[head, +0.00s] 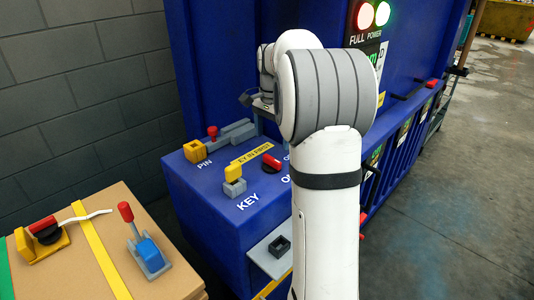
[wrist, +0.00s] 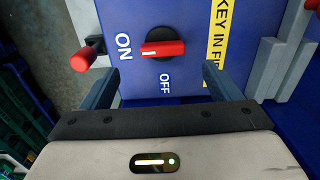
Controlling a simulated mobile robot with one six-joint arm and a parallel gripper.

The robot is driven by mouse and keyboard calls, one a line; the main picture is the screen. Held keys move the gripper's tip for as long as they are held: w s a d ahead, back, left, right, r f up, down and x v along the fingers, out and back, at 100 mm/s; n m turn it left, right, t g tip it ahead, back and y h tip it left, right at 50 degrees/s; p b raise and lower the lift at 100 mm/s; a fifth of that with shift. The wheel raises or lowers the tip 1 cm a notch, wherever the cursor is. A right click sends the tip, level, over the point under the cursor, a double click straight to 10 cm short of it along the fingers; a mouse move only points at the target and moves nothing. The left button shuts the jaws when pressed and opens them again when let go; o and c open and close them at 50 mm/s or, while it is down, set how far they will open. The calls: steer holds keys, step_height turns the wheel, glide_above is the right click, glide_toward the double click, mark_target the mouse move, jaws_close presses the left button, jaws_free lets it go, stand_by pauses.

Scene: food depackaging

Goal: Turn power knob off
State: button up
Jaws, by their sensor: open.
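The power knob (wrist: 162,49) is a red bar handle on a black round base, on the blue panel. In the wrist view its bar lies sideways, in line with the ON label (wrist: 123,46) at its left. The OFF label (wrist: 165,84) is below it. My gripper (wrist: 162,76) is open and empty, its two fingers wide apart, to the left and right below the knob, not touching it. The knob also shows in the head view (head: 271,163), on the blue cabinet top; my arm hides part of its labels and most of my gripper.
A yellow key (head: 235,174) in a grey holder and a red-topped pin latch (head: 213,131) are near the knob. A red-ended lever (wrist: 84,58) is left in the wrist view. A cardboard box (head: 95,255) carrying switches stands at the left, by a grey wall.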

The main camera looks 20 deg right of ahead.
mark_target(272, 159)
step_height(272, 159, down, 8)
steer(key=shift+w+d+r, duration=0.1)
steer(key=shift+r, duration=0.05)
stand_by(0.3)
